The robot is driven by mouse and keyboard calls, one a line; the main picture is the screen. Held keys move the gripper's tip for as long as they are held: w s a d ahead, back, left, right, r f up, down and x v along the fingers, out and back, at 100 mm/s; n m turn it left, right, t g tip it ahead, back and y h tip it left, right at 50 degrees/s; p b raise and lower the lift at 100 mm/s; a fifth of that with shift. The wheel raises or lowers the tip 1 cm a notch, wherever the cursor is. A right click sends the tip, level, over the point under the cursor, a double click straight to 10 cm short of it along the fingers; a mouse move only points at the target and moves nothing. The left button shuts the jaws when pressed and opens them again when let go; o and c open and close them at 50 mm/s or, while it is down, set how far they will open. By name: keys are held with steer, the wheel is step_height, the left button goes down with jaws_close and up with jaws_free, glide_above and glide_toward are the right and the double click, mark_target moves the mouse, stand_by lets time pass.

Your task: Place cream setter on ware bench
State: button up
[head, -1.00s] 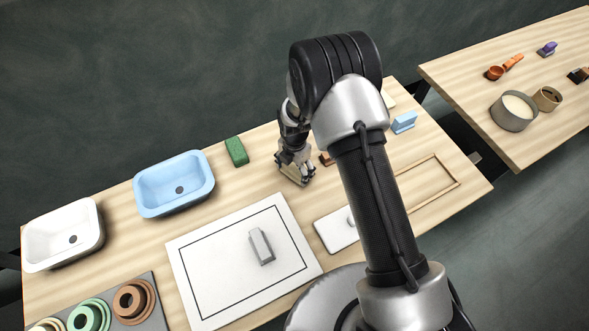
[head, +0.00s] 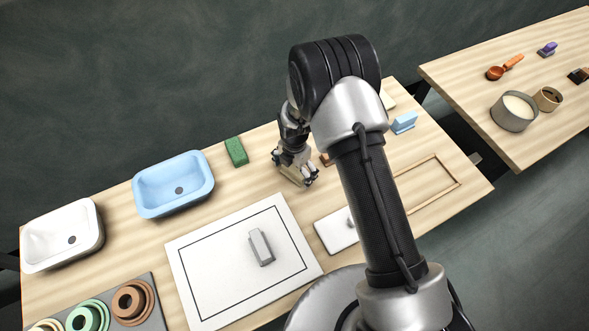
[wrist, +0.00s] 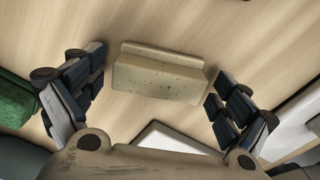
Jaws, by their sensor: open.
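The cream setter is a speckled, stepped block (wrist: 160,72) lying on the wood top in the wrist view. In the head view the block (head: 291,180) is mostly covered by my gripper (head: 303,178). In the wrist view my gripper's fingers stand apart at the left and right of it, with gaps between fingers and block. My gripper is open and holds nothing. Two wooden tables show: the near one (head: 115,215) under the setter and a second one (head: 545,65) at the far right. I cannot tell which is the ware bench.
Near my gripper are a green block (head: 236,151), a brown block (head: 326,159) and a light blue block (head: 404,122). A blue basin (head: 150,208) and white basin (head: 95,240) stand left. A grey block (head: 261,247) lies on an outlined white board (head: 190,262). An empty frame outline (head: 457,172) is at right.

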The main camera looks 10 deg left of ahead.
step_height(320, 180, up, 13)
steer(key=p, duration=0.2)
step_height(320, 180, up, 9)
steer(key=m, duration=0.4)
glide_above(295, 169)
steer(key=d, duration=0.4)
steer(key=s+d+r+m+t, duration=0.1)
steer(key=s+d+r+m, duration=0.1)
steer(key=d+r+m, duration=0.3)
steer(key=s+d+r+m+t, duration=0.1)
steer(key=s+d+r+m, duration=0.15)
steer(key=r, duration=0.55)
steer(key=s+d+r+m+t, duration=0.1)
steer(key=s+d+r+m, duration=0.4)
steer(key=s+m, duration=0.4)
steer(key=s+d+r+m+t, duration=0.1)
steer(key=s+d+r+m, duration=0.3)
steer(key=s+m, duration=0.5)
steer(key=shift+s+d+r+t, duration=0.3)
steer(key=shift+s+d+r, duration=0.1)
steer(key=shift+d, duration=0.7)
